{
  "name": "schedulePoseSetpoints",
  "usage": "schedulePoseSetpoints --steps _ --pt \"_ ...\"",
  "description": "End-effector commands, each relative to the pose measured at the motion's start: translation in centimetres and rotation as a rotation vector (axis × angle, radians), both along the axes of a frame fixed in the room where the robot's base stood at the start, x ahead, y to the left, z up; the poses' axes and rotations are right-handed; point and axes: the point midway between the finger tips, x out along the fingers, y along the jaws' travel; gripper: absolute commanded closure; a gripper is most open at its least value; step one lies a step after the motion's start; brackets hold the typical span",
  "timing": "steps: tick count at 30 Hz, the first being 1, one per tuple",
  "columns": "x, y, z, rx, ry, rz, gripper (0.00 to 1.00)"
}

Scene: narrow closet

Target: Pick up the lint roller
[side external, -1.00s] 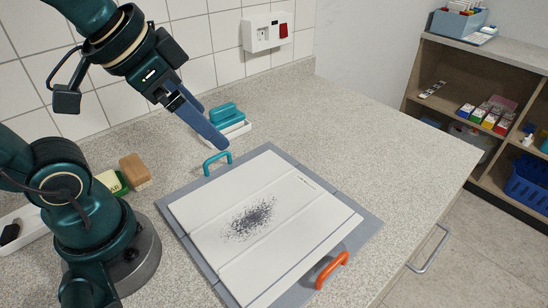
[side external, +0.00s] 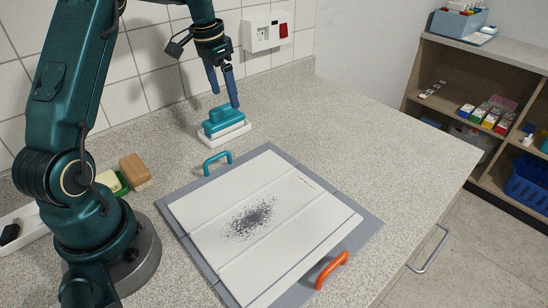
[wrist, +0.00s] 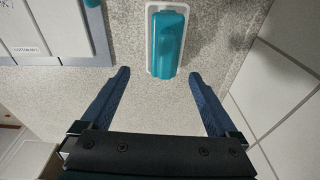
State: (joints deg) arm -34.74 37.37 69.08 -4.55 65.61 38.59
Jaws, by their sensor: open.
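No plainly recognisable lint roller shows. A teal block with a raised top (side external: 222,120) sits in a white tray (side external: 240,133) near the tiled wall; I cannot tell whether it is the lint roller. In the wrist view the teal block (wrist: 168,40) lies in its tray, ahead of and between my fingertips. My gripper (side external: 226,100) points down above the teal block, its two blue fingers apart. The wrist view shows my gripper (wrist: 159,73) empty and apart from the tray.
A grey-framed white board (side external: 300,215) with a patch of dark specks has teal (side external: 217,160) and orange (side external: 332,270) handles. A brown block (side external: 134,170) and a long white tray with a black item (side external: 10,232) are at left. The counter's right side is clear.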

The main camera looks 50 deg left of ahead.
Motion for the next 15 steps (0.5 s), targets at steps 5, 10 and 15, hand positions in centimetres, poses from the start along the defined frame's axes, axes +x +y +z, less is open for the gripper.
schedulePoseSetpoints --steps 5,10,15 --pt "-0.9 1.0 -2.3 -0.029 0.039 0.039 0.05" --pt "-0.7 1.0 -4.2 -0.028 0.038 0.039 0.05" --pt "-0.4 1.0 -6.1 -0.027 0.037 0.039 0.05"
